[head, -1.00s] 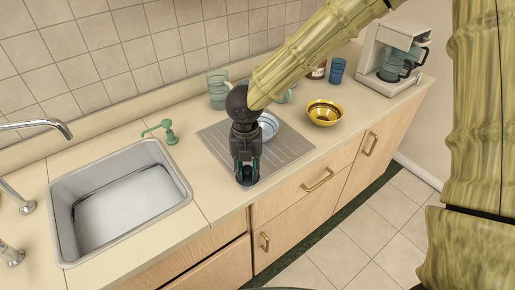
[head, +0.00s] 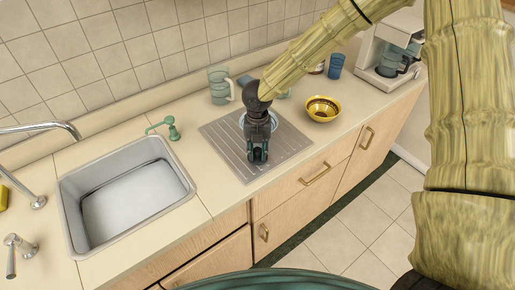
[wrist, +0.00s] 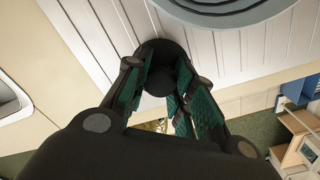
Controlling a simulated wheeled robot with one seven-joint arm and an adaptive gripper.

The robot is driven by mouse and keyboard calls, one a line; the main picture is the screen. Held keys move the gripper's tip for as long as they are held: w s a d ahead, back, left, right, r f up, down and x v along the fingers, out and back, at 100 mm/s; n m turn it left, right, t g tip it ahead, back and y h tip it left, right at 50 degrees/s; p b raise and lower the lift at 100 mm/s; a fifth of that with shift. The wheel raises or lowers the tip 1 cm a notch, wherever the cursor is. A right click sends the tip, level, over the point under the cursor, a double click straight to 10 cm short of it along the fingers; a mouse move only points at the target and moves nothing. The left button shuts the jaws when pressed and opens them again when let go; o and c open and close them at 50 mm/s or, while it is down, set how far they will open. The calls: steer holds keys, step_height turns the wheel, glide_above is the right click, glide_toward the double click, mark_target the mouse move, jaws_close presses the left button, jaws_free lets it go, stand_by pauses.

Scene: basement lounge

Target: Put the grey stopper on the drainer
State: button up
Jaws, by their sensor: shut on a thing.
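The drainer (head: 225,137) is a grey ridged board on the counter, right of the sink. My gripper (head: 258,153) is over the front-middle part of the drainer, pointing down. In the wrist view my gripper (wrist: 165,92) has its green-padded fingers closed around the grey stopper (wrist: 158,58), a dark round piece seen against the drainer's pale slats (wrist: 95,30). In the head view the stopper is mostly hidden by the fingers. I cannot tell whether it touches the drainer or hangs just above it.
A bluish-white dish (wrist: 225,12) sits on the drainer behind my gripper. A yellow bowl (head: 323,109) stands right of the drainer, a glass pitcher (head: 220,85) behind it. A coffee maker (head: 390,60) is far right.

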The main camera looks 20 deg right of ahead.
mark_target(258, 150)
steer(key=shift+f, duration=0.3)
steer(key=shift+f, duration=0.25)
steer(key=o, duration=0.9)
steer(key=shift+r, duration=0.1)
step_height(258, 150, up, 12)
steer(key=b, duration=0.2)
steer(key=shift+r+b, duration=0.2)
steer(key=shift+b, duration=0.1)
steer(key=shift+f, duration=0.1)
